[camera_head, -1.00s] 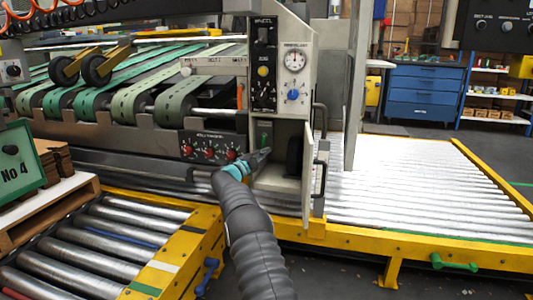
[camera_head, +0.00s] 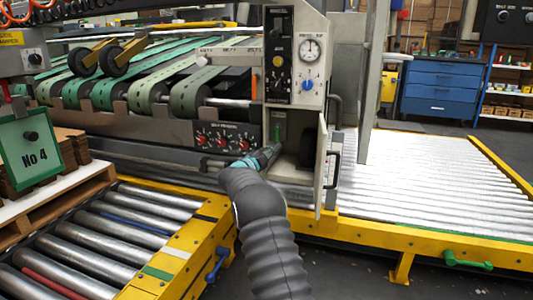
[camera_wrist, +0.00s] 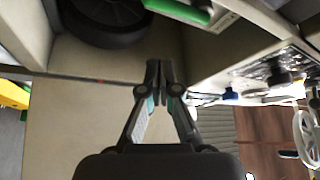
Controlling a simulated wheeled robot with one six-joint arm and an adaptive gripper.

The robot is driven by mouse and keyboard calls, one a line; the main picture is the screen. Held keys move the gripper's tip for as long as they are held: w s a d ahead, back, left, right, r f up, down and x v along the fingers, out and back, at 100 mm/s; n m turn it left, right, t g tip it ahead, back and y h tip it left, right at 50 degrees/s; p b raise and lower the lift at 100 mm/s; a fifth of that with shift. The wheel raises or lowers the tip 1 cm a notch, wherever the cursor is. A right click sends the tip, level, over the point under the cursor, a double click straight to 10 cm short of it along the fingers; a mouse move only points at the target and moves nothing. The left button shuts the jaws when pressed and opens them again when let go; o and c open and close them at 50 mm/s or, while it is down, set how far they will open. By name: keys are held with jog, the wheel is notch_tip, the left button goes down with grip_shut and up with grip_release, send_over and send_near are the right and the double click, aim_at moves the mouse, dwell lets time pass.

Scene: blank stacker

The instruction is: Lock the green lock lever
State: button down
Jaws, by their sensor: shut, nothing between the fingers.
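A green lever (camera_head: 277,133) stands upright inside the open compartment below the control panel in the head view. In the wrist view a green handle (camera_wrist: 182,11) crosses the top edge, partly cut off; it appears to be the same lever. My gripper (camera_head: 277,149) is at the compartment opening, just below the lever in the head view. In the wrist view my gripper (camera_wrist: 158,68) is shut and empty, its tips together and apart from the green handle. A second green lever (camera_head: 467,261) sits on the yellow frame at the lower right.
The compartment's door (camera_head: 321,170) stands open to the right of my gripper. A dark wheel (camera_wrist: 108,20) is inside the compartment. Red knobs (camera_head: 223,141) are left of the opening. Roller conveyors (camera_head: 110,232) lie at the left and right, with yellow frames.

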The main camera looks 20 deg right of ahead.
jog(key=shift+r+v, duration=0.2)
jog(key=shift+v, duration=0.8)
jog(key=shift+r+v, duration=0.25)
jog(key=shift+v, duration=0.75)
jog(key=shift+s, duration=0.1)
